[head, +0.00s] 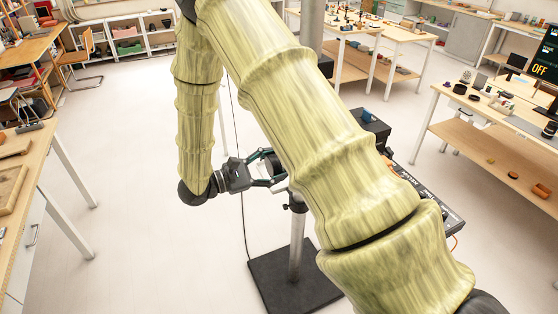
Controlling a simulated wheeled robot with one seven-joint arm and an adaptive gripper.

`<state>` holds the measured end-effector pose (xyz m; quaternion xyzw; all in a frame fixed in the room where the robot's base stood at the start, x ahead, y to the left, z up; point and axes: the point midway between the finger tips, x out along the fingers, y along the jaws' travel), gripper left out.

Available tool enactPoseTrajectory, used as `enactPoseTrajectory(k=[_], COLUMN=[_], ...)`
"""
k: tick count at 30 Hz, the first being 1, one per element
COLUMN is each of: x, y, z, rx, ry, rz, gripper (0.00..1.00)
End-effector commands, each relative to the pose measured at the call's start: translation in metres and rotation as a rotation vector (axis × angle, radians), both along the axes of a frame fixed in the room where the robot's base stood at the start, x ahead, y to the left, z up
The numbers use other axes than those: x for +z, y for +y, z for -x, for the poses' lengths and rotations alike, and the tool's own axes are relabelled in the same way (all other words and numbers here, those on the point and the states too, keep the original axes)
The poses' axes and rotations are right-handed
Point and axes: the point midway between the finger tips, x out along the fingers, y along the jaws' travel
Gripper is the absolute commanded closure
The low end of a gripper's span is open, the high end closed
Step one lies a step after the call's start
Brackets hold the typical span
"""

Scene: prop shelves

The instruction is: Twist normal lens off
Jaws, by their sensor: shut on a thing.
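My gripper (277,169) is low in the middle of the head view, at the end of my pale yellow-green arm. Its dark fingers are closed around a dark round thing (272,162), which seems to be the normal lens. It sits at the top of a metal stand (297,243) with a black square base. My arm crosses in front and hides what lies just right of the fingers, so I cannot tell how the lens is joined there. A black boxy thing (372,126) with a blue part shows beyond my arm.
A dark panel with white lettering (425,188) sticks out right of my arm. A workbench (30,190) stands at left. The pale floor between is mostly clear.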

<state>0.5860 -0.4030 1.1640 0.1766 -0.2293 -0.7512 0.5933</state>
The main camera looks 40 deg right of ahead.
Motion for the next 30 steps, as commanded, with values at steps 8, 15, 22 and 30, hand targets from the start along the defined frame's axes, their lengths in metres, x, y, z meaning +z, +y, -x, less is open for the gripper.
enactPoseTrajectory(k=[8, 15, 22, 30], x=[0.0028, 0.002, 0.0013, 0.0018], y=[-0.0006, -0.0009, -0.001, -0.001], z=[0.0003, 0.0003, 0.0003, 0.0003], rx=[-0.001, -0.003, -0.003, -0.003], ry=[0.037, 0.06, 0.062, 0.064], rz=[-0.011, -0.018, -0.019, -0.019], gripper=[0.69, 0.69, 0.69, 0.69])
